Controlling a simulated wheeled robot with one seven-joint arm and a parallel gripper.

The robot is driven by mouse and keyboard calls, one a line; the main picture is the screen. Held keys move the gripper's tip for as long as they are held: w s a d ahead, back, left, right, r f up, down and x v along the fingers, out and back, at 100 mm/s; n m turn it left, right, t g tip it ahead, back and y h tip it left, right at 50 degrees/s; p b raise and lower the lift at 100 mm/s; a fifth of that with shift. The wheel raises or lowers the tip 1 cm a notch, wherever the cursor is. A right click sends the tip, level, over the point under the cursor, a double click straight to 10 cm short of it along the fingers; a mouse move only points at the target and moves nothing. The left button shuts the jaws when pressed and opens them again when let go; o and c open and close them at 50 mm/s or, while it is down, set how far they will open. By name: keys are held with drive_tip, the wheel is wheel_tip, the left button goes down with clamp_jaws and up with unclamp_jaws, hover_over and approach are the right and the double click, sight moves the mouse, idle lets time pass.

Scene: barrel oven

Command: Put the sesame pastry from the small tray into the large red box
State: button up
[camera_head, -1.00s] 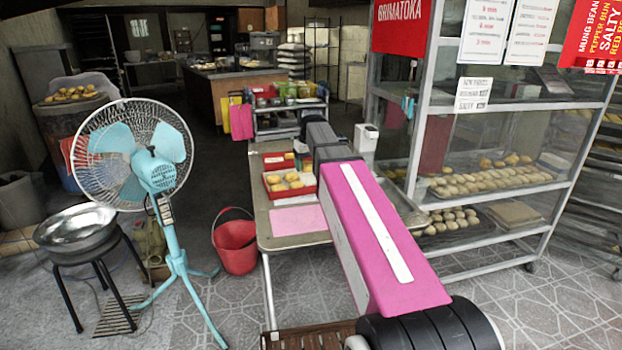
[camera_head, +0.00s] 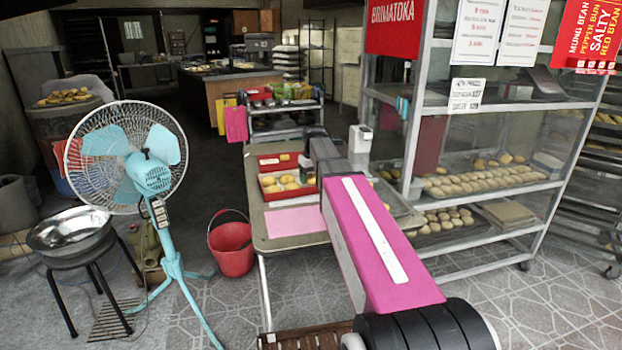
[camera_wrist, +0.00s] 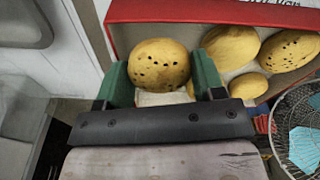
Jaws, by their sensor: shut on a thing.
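My gripper (camera_wrist: 160,82) is shut on a round golden sesame pastry (camera_wrist: 158,62) with dark specks, held between its two green fingers. In the wrist view the pastry overlaps the near-left part of a red box (camera_wrist: 165,12) with a pale inside. How high it is above the box floor I cannot tell. Several other pastries (camera_wrist: 232,46) lie in that box. In the head view the red box (camera_head: 264,192) stands on the table, and my gripper (camera_head: 307,168) is by its right end, partly hidden by my arm. A metal tray (camera_head: 408,212) shows right of my arm.
A smaller red container (camera_head: 270,161) stands behind the box. A pink sheet (camera_head: 297,220) lies in front of it. A white dispenser (camera_head: 361,140) and a glass shelf rack (camera_head: 412,120) stand to the right. A fan (camera_head: 127,160) and red bucket (camera_head: 231,248) are at left.

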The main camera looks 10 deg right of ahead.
sight(313, 177)
drive_tip(key=shift+s+f, duration=0.1)
drive_tip(key=shift+f, duration=0.3)
drive_tip(key=shift+f, duration=0.5)
drive_tip(key=o, duration=0.9)
drive_tip(key=r, duration=0.9)
drive_tip(key=s+r, duration=0.1)
drive_tip(key=r, duration=0.3)
drive_tip(key=shift+s+d+r, duration=0.1)
drive_tip(key=shift+d+r, duration=0.05)
drive_tip(key=shift+d, duration=0.05)
